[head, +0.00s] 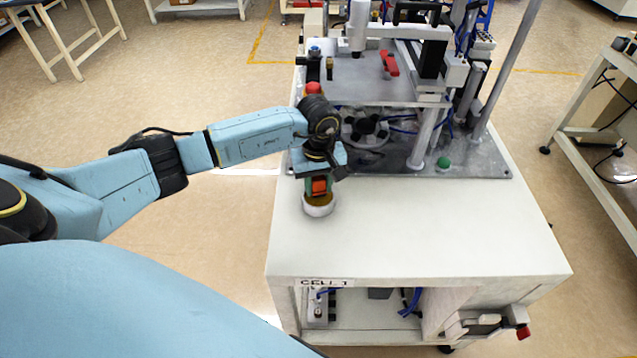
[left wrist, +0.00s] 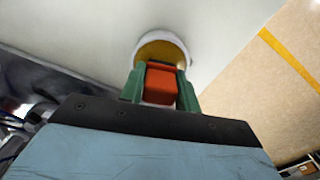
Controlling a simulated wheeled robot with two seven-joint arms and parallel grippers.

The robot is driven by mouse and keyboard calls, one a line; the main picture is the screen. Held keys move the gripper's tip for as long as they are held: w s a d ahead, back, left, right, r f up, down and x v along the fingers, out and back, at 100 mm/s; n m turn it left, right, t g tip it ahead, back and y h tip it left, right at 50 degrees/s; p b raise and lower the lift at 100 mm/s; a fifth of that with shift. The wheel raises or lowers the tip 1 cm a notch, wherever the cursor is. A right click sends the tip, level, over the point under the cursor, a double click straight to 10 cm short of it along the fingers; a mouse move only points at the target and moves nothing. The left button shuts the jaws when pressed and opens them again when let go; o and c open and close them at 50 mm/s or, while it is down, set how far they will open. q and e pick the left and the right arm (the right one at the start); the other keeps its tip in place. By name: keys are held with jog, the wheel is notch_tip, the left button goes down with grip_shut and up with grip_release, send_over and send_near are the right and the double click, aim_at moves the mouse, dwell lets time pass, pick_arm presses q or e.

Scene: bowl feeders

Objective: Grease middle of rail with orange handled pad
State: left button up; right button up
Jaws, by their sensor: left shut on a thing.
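My left gripper (head: 319,186) is shut on the orange handle of the pad (head: 319,209), near the left edge of the white table top. In the left wrist view the green fingers (left wrist: 160,92) stand on both sides of the orange handle (left wrist: 161,82). The pad's white rim and yellowish-brown inside (left wrist: 162,50) show beyond the handle. The pad is at or just above the table; I cannot tell whether it touches. I cannot make out the rail for certain in either view. My right gripper is not in view.
A machine on a grey metal plate (head: 470,160) fills the back of the white table (head: 420,230), with posts, a red clamp handle (head: 389,63) and a green button (head: 443,162). A red button (head: 313,88) is close behind my left wrist. The table's front is clear.

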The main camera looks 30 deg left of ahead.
aim_at(318, 178)
pick_arm(q)
jog(key=shift+f+b, duration=0.65)
jog(key=shift+b, duration=0.1)
dwell(1.9)
jog(key=shift+r, duration=0.15)
jog(key=shift+r+p, duration=2.1)
jog(key=shift+r, duration=1.35)
